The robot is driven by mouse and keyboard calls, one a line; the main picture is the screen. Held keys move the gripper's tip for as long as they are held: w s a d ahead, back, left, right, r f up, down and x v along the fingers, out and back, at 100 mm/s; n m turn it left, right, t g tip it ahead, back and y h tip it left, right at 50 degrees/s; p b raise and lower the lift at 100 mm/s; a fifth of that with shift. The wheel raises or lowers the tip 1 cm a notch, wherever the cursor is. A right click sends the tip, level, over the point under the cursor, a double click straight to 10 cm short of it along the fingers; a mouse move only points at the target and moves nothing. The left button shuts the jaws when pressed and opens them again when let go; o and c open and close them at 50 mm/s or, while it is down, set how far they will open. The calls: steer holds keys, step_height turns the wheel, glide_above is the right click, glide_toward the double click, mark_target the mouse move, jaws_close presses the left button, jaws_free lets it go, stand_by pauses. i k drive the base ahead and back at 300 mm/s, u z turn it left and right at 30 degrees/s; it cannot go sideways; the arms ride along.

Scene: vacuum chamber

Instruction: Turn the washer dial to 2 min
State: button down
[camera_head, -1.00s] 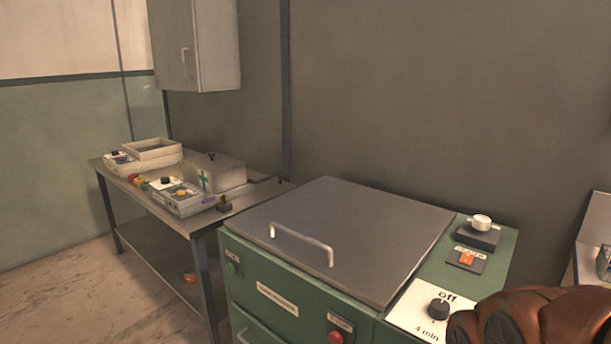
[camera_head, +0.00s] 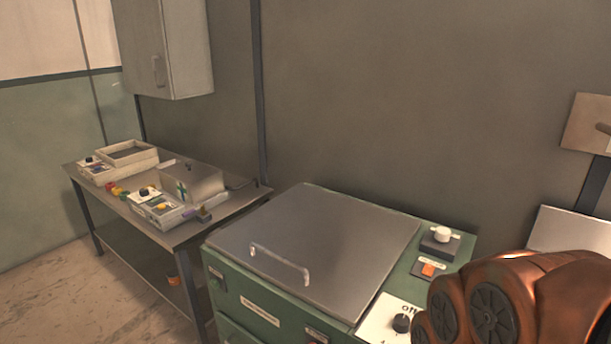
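The washer (camera_head: 262,300) is a green cabinet with a grey lid (camera_head: 318,245) that is shut and has a metal handle. A black dial (camera_head: 401,323) sits on a white label plate (camera_head: 377,318) at the washer's front right, with "Off" printed above it. The lower part of the plate is cut off by the picture edge, and my arm covers its right side. I cannot read the dial's pointer setting. My copper-coloured arm fills the lower right, just right of the dial. My gripper is not in view.
An orange switch (camera_head: 428,269) and a white knob (camera_head: 442,234) on a black base sit behind the dial. A steel table (camera_head: 215,217) with several devices stands at left, under a wall cabinet (camera_head: 185,50). A pale surface (camera_head: 570,232) is at the right. Floor is clear at far left.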

mark_target(401, 323)
steer(key=u, duration=0.7)
steer(key=k, duration=0.45)
steer(key=u, duration=0.4)
